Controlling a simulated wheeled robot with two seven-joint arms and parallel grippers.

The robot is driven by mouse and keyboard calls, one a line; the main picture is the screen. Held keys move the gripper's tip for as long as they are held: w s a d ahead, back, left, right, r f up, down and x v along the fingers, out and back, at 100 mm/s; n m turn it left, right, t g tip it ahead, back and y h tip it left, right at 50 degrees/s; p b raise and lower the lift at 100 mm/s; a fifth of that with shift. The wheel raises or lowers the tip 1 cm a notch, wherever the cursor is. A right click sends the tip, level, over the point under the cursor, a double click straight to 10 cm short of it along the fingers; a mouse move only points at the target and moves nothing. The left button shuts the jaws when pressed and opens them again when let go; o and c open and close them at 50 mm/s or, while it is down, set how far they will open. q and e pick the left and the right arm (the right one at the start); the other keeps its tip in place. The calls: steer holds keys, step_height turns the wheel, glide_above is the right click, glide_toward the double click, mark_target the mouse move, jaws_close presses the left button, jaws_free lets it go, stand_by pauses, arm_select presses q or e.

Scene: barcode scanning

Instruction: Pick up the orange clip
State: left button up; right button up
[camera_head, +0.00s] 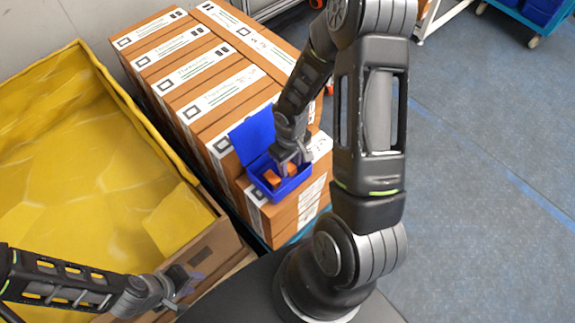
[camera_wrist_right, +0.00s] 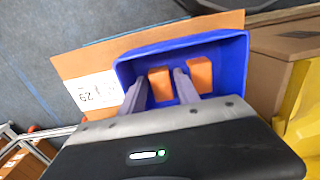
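A blue open box (camera_head: 252,137) with its lid raised sits on the stacked cartons. Two orange clips lie in it. One orange clip (camera_head: 290,170) is at my right gripper (camera_head: 288,163), which reaches down into the box. In the right wrist view this clip (camera_wrist_right: 160,85) lies between the two spread fingers (camera_wrist_right: 162,76), with no clear grip on it. The other orange clip (camera_head: 271,178) lies outside the fingers, right of them in the right wrist view (camera_wrist_right: 200,75). My left gripper (camera_head: 187,284) is at the lower left, away from the box; its finger opening is unclear.
Brown cartons (camera_head: 188,70) with white labels fill the space behind the blue box. A large yellow-lined bin (camera_head: 95,150) stands at the left. The blue floor (camera_head: 480,180) at the right is clear. My right arm covers part of the middle.

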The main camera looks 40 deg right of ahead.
mark_target(290, 167)
steer(key=shift+c, duration=0.6)
jaws_close()
step_height(290, 167, up, 10)
steer(key=p, duration=0.1)
stand_by(0.4)
stand_by(0.5)
